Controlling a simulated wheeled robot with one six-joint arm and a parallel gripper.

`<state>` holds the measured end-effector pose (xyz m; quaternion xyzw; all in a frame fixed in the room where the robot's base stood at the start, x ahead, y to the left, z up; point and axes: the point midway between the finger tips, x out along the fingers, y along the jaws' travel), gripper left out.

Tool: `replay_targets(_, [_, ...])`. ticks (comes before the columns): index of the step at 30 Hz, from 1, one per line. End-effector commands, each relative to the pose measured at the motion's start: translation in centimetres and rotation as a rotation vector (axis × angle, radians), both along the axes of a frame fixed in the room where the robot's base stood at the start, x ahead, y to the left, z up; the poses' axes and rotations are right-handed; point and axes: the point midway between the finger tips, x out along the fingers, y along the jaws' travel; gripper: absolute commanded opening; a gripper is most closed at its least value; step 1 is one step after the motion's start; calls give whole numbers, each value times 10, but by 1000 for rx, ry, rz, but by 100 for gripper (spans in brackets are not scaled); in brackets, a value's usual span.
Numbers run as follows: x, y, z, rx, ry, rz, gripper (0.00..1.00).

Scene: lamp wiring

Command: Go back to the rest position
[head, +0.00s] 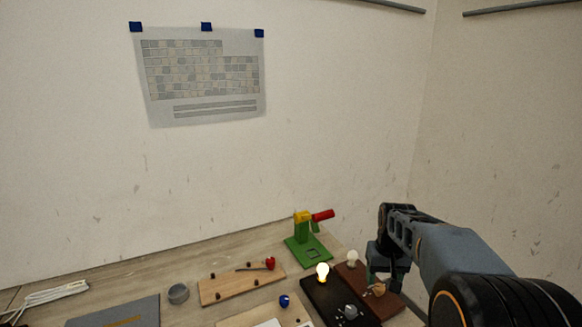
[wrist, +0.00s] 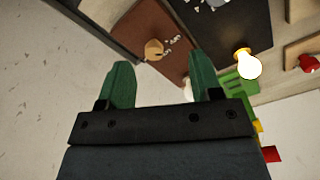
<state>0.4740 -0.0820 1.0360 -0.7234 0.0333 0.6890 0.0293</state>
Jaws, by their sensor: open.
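My gripper (wrist: 163,85) shows in the wrist view with its two green fingers spread apart and nothing between them. In the head view my arm reaches in from the right, and my gripper (head: 385,275) hangs over the brown board (head: 398,305) at the right of the bench. A lit bulb (head: 322,271) stands on the black board (head: 318,292); it also glows in the wrist view (wrist: 247,64). An unlit white bulb (head: 352,257) stands by the brown board. A small tan part (wrist: 154,49) sits on the brown board.
A green stand (head: 308,251) with a yellow post and red handle stands behind the boards. The wall is close behind.

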Motion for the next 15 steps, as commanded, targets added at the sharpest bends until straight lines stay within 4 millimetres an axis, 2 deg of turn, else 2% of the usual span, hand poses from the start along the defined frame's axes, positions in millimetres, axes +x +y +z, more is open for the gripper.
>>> replay_targets(1, [-23, 13, 2, -3, -26, -3, 59])
replay_targets(6, [-94, 47, -5, -6, -108, -1, 59])
replay_targets(10, [-135, 63, -10, -7, -163, 23, 59])
replay_targets(15, [-166, 76, -10, -5, -216, 65, 59])
